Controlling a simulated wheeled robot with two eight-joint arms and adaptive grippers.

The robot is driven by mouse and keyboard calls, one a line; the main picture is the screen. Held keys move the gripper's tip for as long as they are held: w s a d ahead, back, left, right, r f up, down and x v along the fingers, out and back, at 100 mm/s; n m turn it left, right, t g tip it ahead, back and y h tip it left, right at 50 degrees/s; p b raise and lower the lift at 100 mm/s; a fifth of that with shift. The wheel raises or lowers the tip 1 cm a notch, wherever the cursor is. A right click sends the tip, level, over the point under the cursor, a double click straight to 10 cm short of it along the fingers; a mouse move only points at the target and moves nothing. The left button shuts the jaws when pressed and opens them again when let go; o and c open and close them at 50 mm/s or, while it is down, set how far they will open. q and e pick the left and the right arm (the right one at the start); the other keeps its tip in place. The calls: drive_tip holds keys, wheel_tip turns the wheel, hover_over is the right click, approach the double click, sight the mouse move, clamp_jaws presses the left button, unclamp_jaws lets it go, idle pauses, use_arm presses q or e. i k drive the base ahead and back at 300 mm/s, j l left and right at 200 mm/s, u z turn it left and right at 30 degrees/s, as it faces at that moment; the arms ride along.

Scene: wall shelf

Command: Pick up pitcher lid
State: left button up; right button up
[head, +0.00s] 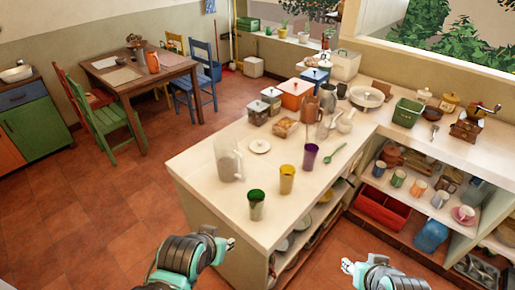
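The pitcher lid (260,146), a small white disc with a knob on top, lies on the white counter (200,172). It is just right of and behind a clear pitcher (228,160) that stands near the counter's left edge. My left gripper (229,244) is in front of the counter, well short of the lid, and nothing shows in it. My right gripper (347,266) is lower right, also in front of the counter and far from the lid. Both are too small to tell whether they are open or shut.
A green spoon (335,153) lies to the right. Canisters (258,112) and a wooden tray (285,128) stand behind the lid.

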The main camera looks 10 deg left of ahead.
sight(259, 146)
drive_tip(key=i+j+z, duration=0.15)
drive_tip(key=j+z, duration=0.2)
drive_tip(key=j, duration=0.6)
drive_tip(key=j+z, duration=0.35)
drive_tip(key=j, duration=0.6)
drive_tip(key=j+z, duration=0.3)
drive_tip(key=j, duration=0.7)
drive_tip(key=i+l, duration=0.3)
drive_tip(key=l, duration=0.2)
